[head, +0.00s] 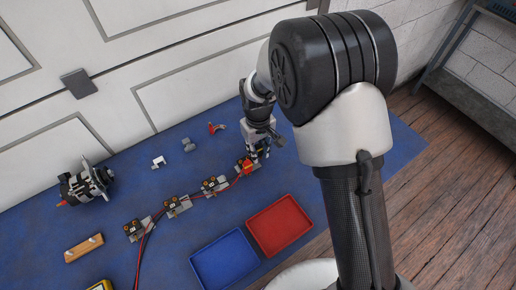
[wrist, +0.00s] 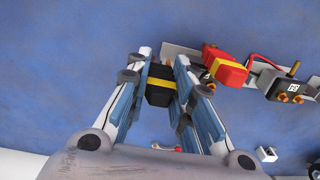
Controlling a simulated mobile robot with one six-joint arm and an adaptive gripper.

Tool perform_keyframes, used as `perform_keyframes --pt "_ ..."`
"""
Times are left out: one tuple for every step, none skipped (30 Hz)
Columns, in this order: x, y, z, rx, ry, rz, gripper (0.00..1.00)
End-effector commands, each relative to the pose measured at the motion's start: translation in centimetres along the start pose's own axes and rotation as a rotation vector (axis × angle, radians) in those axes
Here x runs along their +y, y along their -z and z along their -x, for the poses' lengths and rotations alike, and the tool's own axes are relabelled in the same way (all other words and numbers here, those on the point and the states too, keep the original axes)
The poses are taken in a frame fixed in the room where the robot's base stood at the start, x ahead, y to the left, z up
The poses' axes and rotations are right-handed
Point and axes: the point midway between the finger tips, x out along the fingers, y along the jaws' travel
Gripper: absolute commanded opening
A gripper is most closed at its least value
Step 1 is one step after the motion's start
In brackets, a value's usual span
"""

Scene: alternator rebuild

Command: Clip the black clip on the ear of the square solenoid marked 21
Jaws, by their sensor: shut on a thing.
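My gripper (wrist: 160,72) is shut on the black clip (wrist: 159,92), which has a yellow band and lies between the fingers. In the wrist view the clip's far end lies by the left end of a grey metal plate (wrist: 196,53); I cannot tell whether it grips the plate. A red clip (wrist: 226,66) with a yellow band sits on the solenoid at that plate, hiding much of it. In the head view my gripper (head: 262,150) is at the right end of the solenoid row, beside the red clip (head: 246,166). No number 21 is readable.
Other solenoids (head: 214,185) stand in a row to the left, linked by red and black cables. A neighbour with a small label (wrist: 293,88) shows in the wrist view. Red (head: 310,233) and blue (head: 197,268) trays lie in front. The alternator (head: 85,186) stands left.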

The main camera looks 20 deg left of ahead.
Motion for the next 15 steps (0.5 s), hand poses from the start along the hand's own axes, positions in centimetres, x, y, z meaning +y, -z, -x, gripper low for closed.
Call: perform_keyframes --pt "0.00 0.02 0.03 0.001 0.000 0.000 0.10" --pt "0.01 0.02 0.05 0.001 0.000 0.000 0.10" --pt "0.00 0.02 0.06 0.001 0.000 0.000 0.10" --pt "0.01 0.02 0.07 0.001 0.000 0.000 0.10" --pt "0.01 0.02 0.07 0.001 0.000 0.000 0.10" --pt "0.01 0.03 0.08 0.001 0.000 0.000 0.24" --pt "0.01 0.03 0.08 0.001 0.000 0.000 0.26" --pt "0.01 0.03 0.08 0.001 0.000 0.000 0.28" --pt "0.00 0.02 0.08 0.001 0.000 0.000 0.31" --pt "0.00 0.02 0.07 0.001 0.000 0.000 0.33" --pt "-0.01 0.02 0.06 0.001 0.000 0.000 0.35" --pt "-0.01 0.01 0.05 0.000 0.000 0.000 0.37" --pt "-0.02 0.00 0.04 0.000 0.000 0.000 0.39" --pt "-0.03 -0.01 0.03 0.000 0.000 0.000 0.41" --pt "-0.03 -0.02 0.01 0.000 0.000 0.000 0.44"
